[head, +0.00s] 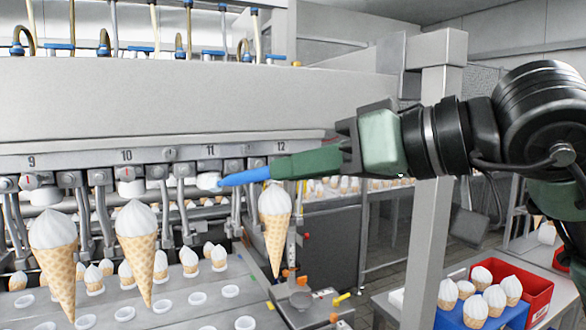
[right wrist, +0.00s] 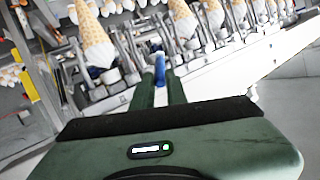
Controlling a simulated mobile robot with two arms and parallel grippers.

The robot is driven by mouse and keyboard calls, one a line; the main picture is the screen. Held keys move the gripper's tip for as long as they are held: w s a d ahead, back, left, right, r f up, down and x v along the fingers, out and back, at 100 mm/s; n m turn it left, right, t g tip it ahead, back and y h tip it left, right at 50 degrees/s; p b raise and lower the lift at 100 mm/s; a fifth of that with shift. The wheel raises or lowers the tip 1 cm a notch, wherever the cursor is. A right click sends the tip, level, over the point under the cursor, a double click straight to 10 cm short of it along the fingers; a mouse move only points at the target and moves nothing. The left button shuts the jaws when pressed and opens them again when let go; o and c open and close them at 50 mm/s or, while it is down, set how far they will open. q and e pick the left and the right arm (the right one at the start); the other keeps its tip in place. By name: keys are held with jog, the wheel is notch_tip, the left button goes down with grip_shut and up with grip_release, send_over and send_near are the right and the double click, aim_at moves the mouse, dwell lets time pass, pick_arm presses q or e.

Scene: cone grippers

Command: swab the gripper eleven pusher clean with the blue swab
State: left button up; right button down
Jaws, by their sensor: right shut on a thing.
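The blue swab (head: 245,177) is held in my right gripper (head: 275,171), which is shut on it and comes in from the right. The swab points left. The gripper eleven pusher (head: 208,181) is a white round piece under the number 11 on the rail. The swab's tip is at the pusher's right edge; I cannot tell whether it touches. No cone hangs under 11. In the right wrist view the swab (right wrist: 160,65) shows between the finger ends (right wrist: 160,85). My left gripper is not in view.
Large cones hang under 9 (head: 53,255), 10 (head: 137,245) and near 12 (head: 275,225), the last close below my right gripper. A tray plate (head: 190,300) with holes and small cones lies below. A grey post (head: 425,200) stands behind my arm. Red (head: 535,290) and blue (head: 450,318) crates sit lower right.

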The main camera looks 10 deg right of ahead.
jog(key=shift+w+d, duration=0.1)
jog(key=shift+w, duration=0.05)
dwell(0.7)
jog(key=s+d+b, duration=0.1)
jog(key=s, duration=0.5)
jog(key=shift+d, duration=0.4)
